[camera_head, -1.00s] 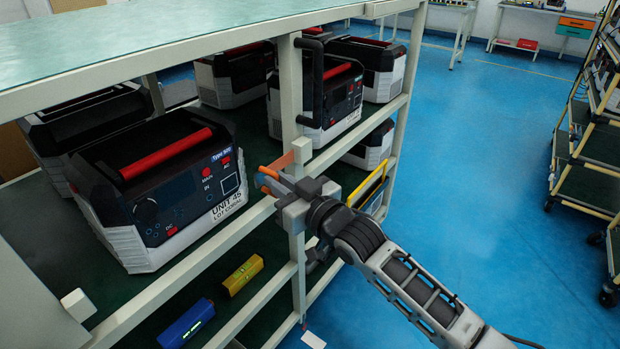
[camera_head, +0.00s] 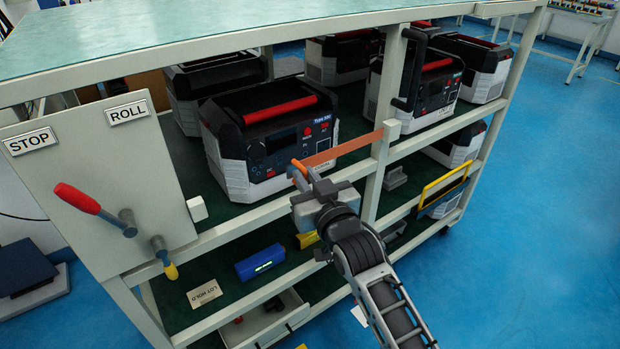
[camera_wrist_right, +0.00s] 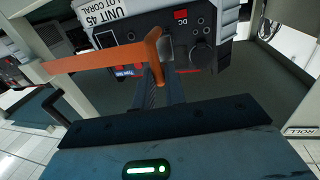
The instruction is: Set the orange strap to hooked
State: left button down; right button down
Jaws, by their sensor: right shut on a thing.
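The orange strap (camera_head: 345,150) runs from a pale block (camera_head: 391,129) on the rack's middle post leftward to my right gripper, in front of the machine marked Type. My right gripper (camera_head: 303,173) is shut on the strap's end tab. In the right wrist view the strap (camera_wrist_right: 95,62) stretches out to the left and its orange end tab (camera_wrist_right: 153,42) stands between my fingers (camera_wrist_right: 152,82). A small white block (camera_head: 197,208) is on the shelf's front rail to the left, apart from the strap. My left gripper is not in view.
Several black and white machines stand on the shelf, one (camera_head: 265,140) just behind the strap. A grey panel with STOP (camera_head: 30,141) and ROLL (camera_head: 127,112) signs and a red-handled lever (camera_head: 78,198) is at left. A blue box (camera_head: 260,262) lies on the lower shelf. Blue floor is clear at right.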

jog(key=c, duration=1.5)
grip_release()
jog(key=v, duration=1.6)
jog(key=shift+b, duration=0.3)
